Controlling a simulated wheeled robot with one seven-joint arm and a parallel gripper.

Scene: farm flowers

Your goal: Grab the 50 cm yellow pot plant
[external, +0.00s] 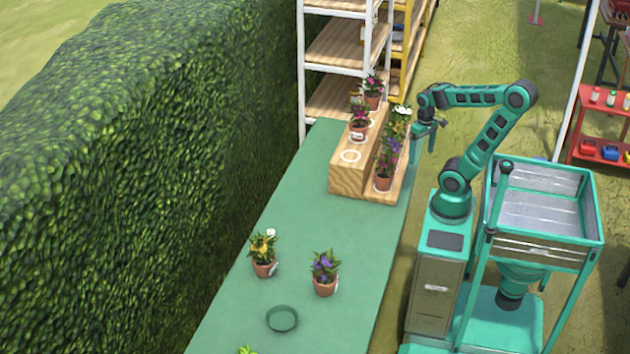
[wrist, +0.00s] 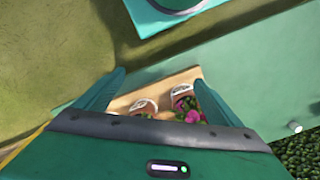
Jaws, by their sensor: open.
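A potted plant with yellow flowers (external: 263,254) stands upright on the green table (external: 235,310) in the external view, with a white tag. My gripper (external: 424,143) is open and empty, beside the right edge of the wooden stepped stand (external: 350,180), well away from that plant. On the stand's lower step, a plant with white and some yellow blooms (external: 400,121) is closest to my gripper. In the wrist view my open gripper (wrist: 160,78) hangs above the stand, with two pots (wrist: 143,105) and magenta flowers (wrist: 192,116) showing below. No height label can be read.
A purple-flowered pot plant (external: 324,272) and an empty green saucer (external: 282,319) stand on the table. Magenta-flowered (external: 359,120) and purple-flowered (external: 385,172) plants crowd the stand. A hedge (external: 130,180) borders the left. The table's middle is clear.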

